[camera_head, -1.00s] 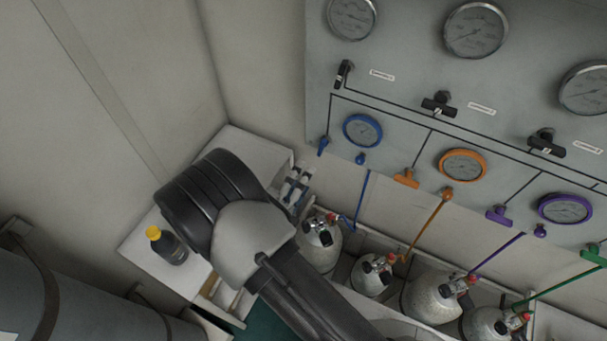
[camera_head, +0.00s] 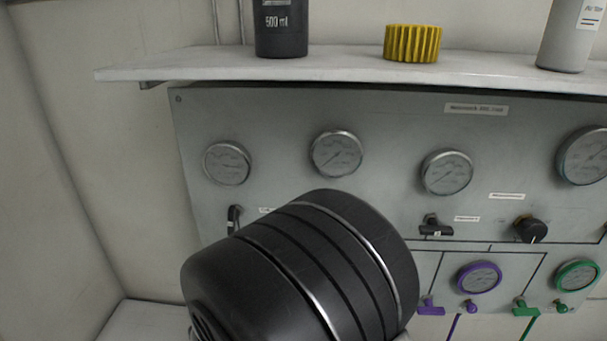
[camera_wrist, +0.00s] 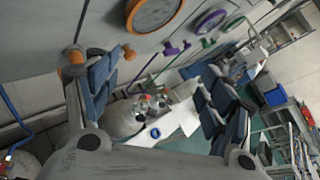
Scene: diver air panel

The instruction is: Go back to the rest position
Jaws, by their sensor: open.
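My gripper (camera_wrist: 165,92) shows in the wrist view with its two blue-padded fingers spread wide apart. It is open, and nothing is held between the fingers. Beyond the fingers are the panel's lower edge and a pale gas cylinder (camera_wrist: 122,118). In the head view a black rounded part of my arm fills the lower middle and hides part of the panel. The gripper itself is not seen there.
The grey gauge panel (camera_head: 290,112) spans the wall. Above it, a white shelf (camera_head: 180,66) holds a dark bottle (camera_head: 281,25), a yellow ribbed cap (camera_head: 412,43) and a grey bottle (camera_head: 569,35). The wall at left is bare.

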